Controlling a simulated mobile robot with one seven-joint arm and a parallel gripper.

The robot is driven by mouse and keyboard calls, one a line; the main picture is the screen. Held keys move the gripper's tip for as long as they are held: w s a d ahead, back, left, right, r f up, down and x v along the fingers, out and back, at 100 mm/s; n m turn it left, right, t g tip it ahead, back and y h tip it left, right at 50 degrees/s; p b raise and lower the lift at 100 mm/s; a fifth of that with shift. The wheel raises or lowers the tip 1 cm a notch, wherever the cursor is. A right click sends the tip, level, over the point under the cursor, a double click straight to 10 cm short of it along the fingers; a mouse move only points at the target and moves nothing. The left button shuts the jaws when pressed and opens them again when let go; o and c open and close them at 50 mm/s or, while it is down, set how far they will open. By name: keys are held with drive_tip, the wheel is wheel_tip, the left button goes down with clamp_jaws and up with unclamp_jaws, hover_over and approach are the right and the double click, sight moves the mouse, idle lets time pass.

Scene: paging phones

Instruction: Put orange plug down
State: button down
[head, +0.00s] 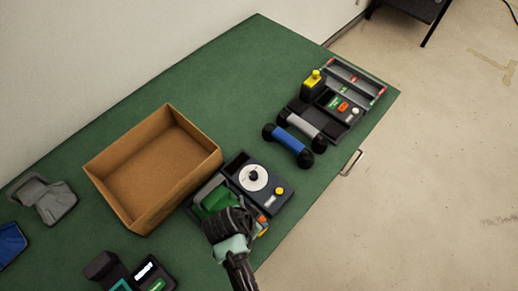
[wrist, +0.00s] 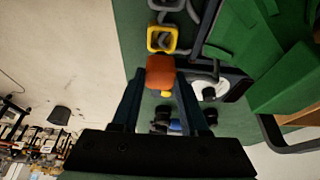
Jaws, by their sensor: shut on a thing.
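The orange plug (wrist: 160,72) sits between the fingertips of my gripper (wrist: 160,80) in the wrist view, and the gripper is shut on it. In the head view a small orange patch (head: 262,219) shows beside my wrist, at the front edge of the device with the white dial (head: 253,178); my fingers are mostly hidden there. The white dial (wrist: 208,90) also shows in the wrist view, just right of the plug. I cannot tell whether the plug touches the device or the table.
A yellow looped piece (wrist: 162,38) lies close to the plug. An open cardboard box (head: 150,205) stands left of the device. Blue (head: 288,144) and grey (head: 303,128) handsets lie to the right. The green table (head: 215,85) is clear behind, and its front edge is close.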

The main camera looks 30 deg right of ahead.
drive_tip(key=shift+f, duration=2.3)
drive_tip(key=shift+f, duration=0.1)
drive_tip(key=shift+f+b, duration=0.25)
drive_tip(key=shift+b, duration=0.05)
drive_tip(key=shift+c, duration=2.1)
unclamp_jaws()
drive_tip(key=shift+r, duration=0.1)
drive_tip(key=shift+r, duration=0.1)
